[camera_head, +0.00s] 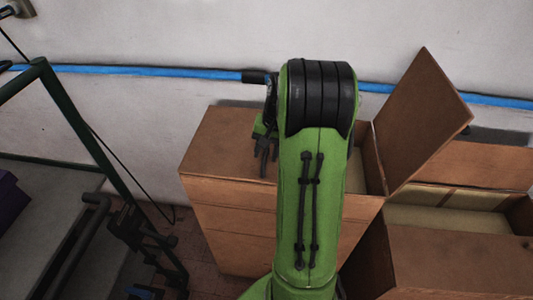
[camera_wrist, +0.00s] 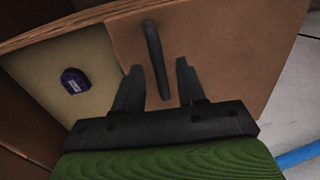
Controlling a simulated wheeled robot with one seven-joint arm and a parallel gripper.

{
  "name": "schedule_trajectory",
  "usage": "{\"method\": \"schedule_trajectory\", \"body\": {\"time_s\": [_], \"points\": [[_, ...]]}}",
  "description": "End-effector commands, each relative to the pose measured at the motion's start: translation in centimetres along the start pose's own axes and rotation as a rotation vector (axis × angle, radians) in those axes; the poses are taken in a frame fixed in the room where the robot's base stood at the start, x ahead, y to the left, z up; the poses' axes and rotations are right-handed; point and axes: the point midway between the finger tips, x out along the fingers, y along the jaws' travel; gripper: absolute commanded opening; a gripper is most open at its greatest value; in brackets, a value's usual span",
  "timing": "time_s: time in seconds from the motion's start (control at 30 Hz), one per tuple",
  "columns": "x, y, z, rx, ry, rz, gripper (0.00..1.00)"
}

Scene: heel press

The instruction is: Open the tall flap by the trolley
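The brown flap (camera_head: 215,140) forms the left part of the near cabinet's top and appears shut. It also shows in the wrist view (camera_wrist: 225,50), with a dark bar handle (camera_wrist: 152,45) on it. My gripper (camera_head: 264,158) points down over this flap. In the wrist view my gripper (camera_wrist: 158,80) is open, with the handle running between its fingers and a gap on both sides. Whether the fingers touch the flap is not clear. A dark green frame (camera_head: 85,130), perhaps the trolley, stands to the left. My arm hides part of the cabinet top.
Another brown flap (camera_head: 420,120) stands raised at the right. Beside the shut flap is an uncovered pale compartment (camera_wrist: 40,70) holding a dark purple item (camera_wrist: 75,80). An open box (camera_head: 450,215) is at the right. A blue pipe (camera_head: 150,72) runs along the wall.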

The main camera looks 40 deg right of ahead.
Motion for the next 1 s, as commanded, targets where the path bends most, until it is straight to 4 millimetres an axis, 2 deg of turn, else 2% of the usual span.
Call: {"method": "schedule_trajectory", "body": {"time_s": [0.2, 0.47, 0.5, 0.83, 1.0], "points": [[0.0, 0.0, 0.0, 0.000, 0.000, 0.000, 0.40], [0.0, 0.0, 0.0, 0.000, -0.001, 0.000, 0.02], [0.0, 0.0, 0.0, -0.001, -0.001, 0.000, 0.00], [-0.1, -0.1, 0.0, -0.001, -0.001, 0.001, 0.00], [-0.9, -0.5, 0.1, -0.004, -0.001, 0.026, 0.00]]}}
